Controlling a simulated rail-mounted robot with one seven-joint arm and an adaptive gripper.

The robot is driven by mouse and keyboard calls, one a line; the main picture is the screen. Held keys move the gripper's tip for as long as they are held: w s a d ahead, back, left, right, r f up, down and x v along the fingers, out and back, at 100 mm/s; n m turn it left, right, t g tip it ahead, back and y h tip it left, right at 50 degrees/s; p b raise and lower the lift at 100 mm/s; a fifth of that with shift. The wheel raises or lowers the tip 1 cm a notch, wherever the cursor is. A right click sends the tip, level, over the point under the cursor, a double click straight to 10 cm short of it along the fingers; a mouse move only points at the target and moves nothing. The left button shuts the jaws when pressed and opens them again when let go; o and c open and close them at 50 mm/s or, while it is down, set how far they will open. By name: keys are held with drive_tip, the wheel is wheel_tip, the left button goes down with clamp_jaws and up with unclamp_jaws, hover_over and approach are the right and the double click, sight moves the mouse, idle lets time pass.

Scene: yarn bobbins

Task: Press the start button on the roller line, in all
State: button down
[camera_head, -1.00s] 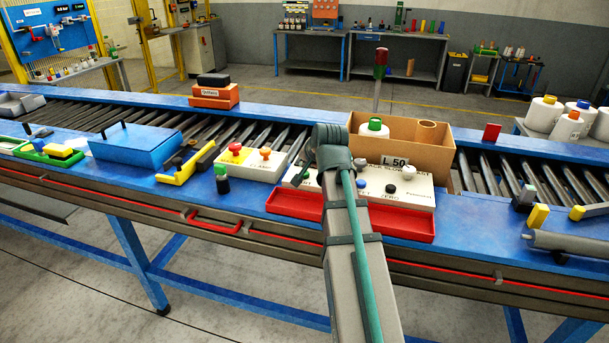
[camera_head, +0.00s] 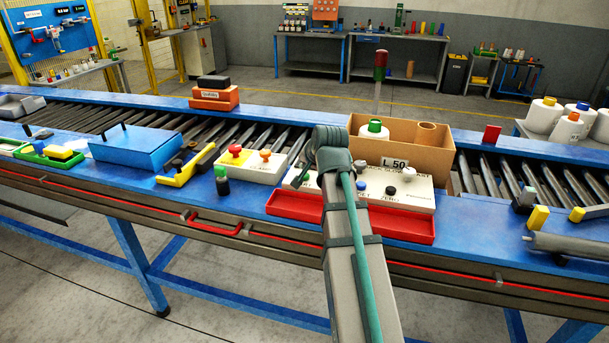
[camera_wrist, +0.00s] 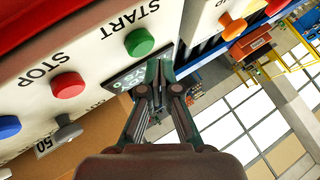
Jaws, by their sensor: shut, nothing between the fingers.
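In the wrist view, the green START button (camera_wrist: 140,42) sits on a white control panel (camera_wrist: 100,57), below printed START lettering. The red STOP button (camera_wrist: 67,85) is further left, with a blue button (camera_wrist: 8,126) at the left edge. My gripper (camera_wrist: 158,68) is shut and empty. Its fingertips show just right of and below the green button, overlapping a small dark display (camera_wrist: 128,79); I cannot tell whether they touch the panel. In the head view, the panel (camera_head: 418,199) stands partly behind my arm, which hides the START button and my fingers.
A cardboard box (camera_head: 448,158) marked L 50 stands behind the panel, and a red tray (camera_head: 400,227) lies in front. A second white box (camera_head: 262,171) with red and orange knobs is to the left. The roller line (camera_head: 120,110) runs behind.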

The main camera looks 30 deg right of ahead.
drive_tip(key=shift+f, duration=0.1)
drive_tip(key=shift+f, duration=0.35)
